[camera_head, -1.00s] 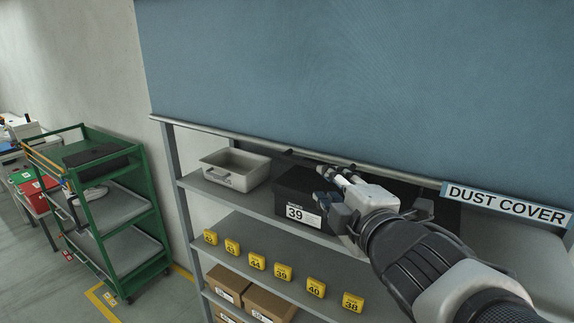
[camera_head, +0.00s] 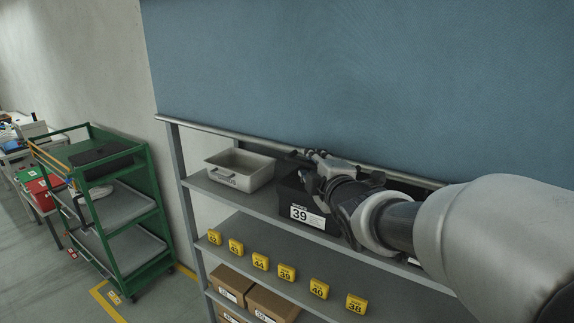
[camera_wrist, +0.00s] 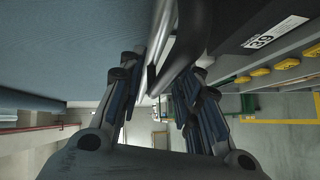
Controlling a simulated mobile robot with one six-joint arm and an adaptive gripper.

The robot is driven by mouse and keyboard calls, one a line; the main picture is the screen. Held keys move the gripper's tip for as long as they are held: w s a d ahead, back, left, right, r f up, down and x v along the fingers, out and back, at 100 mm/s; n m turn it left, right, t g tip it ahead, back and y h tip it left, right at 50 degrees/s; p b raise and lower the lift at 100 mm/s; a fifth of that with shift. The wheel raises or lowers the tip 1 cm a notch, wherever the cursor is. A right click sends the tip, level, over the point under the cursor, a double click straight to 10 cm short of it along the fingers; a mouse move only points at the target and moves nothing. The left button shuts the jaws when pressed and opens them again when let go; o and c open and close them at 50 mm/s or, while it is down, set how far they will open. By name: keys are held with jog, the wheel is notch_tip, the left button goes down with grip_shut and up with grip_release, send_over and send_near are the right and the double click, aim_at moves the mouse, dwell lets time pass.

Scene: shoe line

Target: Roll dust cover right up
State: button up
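The dust cover is a blue sheet (camera_head: 360,80) hanging in front of the upper rack, with a grey bar (camera_head: 235,132) along its lower edge. My gripper (camera_head: 318,157) is at this bar, near the middle of its visible length. In the wrist view, my gripper's fingers (camera_wrist: 158,92) are spread apart, with the end of the metal bar (camera_wrist: 160,45) and a dark curved handle (camera_wrist: 188,38) between or just beyond them. I see no clear grip on either. My arm hides the right part of the bar in the head view.
Below the bar, a shelf holds a light grey bin (camera_head: 240,170) and a black box marked 39 (camera_head: 291,203). Yellow number tags (camera_head: 287,272) line the lower shelf, with cardboard boxes (camera_head: 270,302) beneath.

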grip_shut()
dwell(0.7)
